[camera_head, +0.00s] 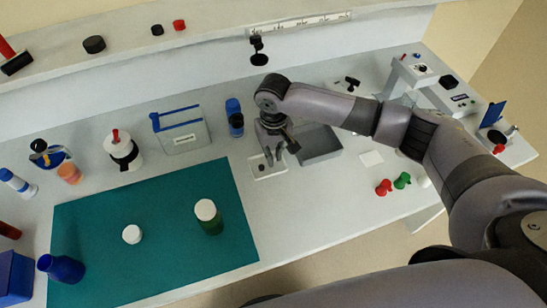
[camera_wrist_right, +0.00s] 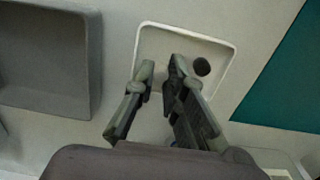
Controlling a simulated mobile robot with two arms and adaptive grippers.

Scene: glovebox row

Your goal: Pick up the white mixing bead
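My right gripper (camera_head: 272,157) is over a small white square tray (camera_head: 280,172) on the bench. In the right wrist view the gripper (camera_wrist_right: 161,72) is open, with its fingertips apart over the tray (camera_wrist_right: 229,82). A dark round spot or piece (camera_wrist_right: 201,66) lies in the tray beside the right-hand finger. I cannot make out a white mixing bead between the fingers or in the tray; the fingers cover part of it. My left gripper is not in view.
A grey open bin (camera_head: 320,146) stands right beside the tray. A teal mat (camera_head: 165,260) lies to the left, with a white-capped green bottle (camera_head: 208,217) and a white round piece (camera_head: 132,234). Red (camera_head: 383,187) and green (camera_head: 402,180) pieces lie to the right, near my arm.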

